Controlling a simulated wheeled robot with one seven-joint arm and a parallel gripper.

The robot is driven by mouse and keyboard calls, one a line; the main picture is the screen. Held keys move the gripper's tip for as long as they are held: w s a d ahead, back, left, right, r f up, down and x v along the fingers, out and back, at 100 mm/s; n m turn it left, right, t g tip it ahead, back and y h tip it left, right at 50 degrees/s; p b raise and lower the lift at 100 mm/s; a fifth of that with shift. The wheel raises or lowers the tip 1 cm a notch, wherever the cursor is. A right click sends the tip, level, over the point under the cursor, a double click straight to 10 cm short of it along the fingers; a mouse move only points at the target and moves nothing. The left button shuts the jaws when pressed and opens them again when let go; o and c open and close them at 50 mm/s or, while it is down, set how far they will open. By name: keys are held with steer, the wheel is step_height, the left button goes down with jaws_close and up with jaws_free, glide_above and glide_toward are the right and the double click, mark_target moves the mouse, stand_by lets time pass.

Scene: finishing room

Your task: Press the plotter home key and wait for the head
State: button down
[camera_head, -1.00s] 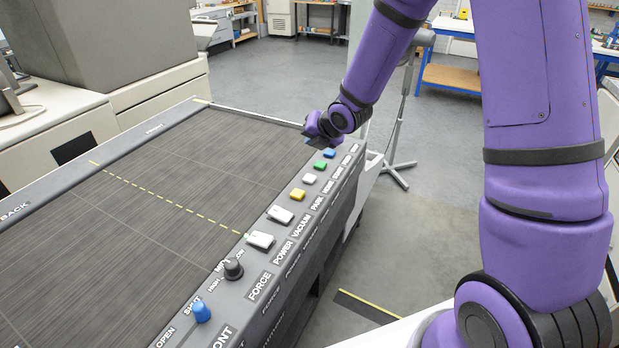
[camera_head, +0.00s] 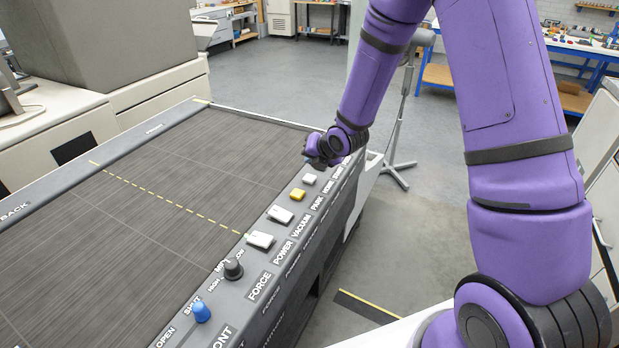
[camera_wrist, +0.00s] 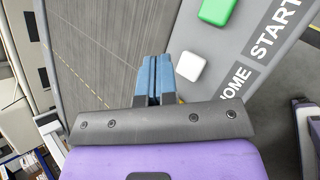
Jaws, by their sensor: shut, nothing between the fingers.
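The plotter's front panel bears a row of keys. The white home key (camera_head: 309,179) sits between the yellow park key (camera_head: 298,194) and my gripper (camera_head: 312,164). In the wrist view the same white home key (camera_wrist: 189,66) lies beside the word HOME, just right of my blue fingertips (camera_wrist: 156,72). My gripper is shut and empty. The fingertips appear over the panel's inner edge by the bed; their height above it is unclear. The green start key (camera_wrist: 217,10) shows at the top of the wrist view; my gripper hides it in the head view.
The dark plotter bed (camera_head: 160,190) is bare, with a dashed yellow line across it. Two larger white switches (camera_head: 280,214), a black knob (camera_head: 233,269) and a blue knob (camera_head: 202,311) stand nearer on the panel. A grey stand (camera_head: 398,125) is beyond the plotter.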

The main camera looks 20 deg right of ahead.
mark_target(312, 177)
steer(key=shift+f, duration=1.5)
steer(key=shift+f, duration=0.1)
stand_by(0.9)
steer(key=shift+f, duration=0.3)
steer(key=shift+f, duration=0.5)
stand_by(0.8)
steer(key=shift+r, duration=0.9)
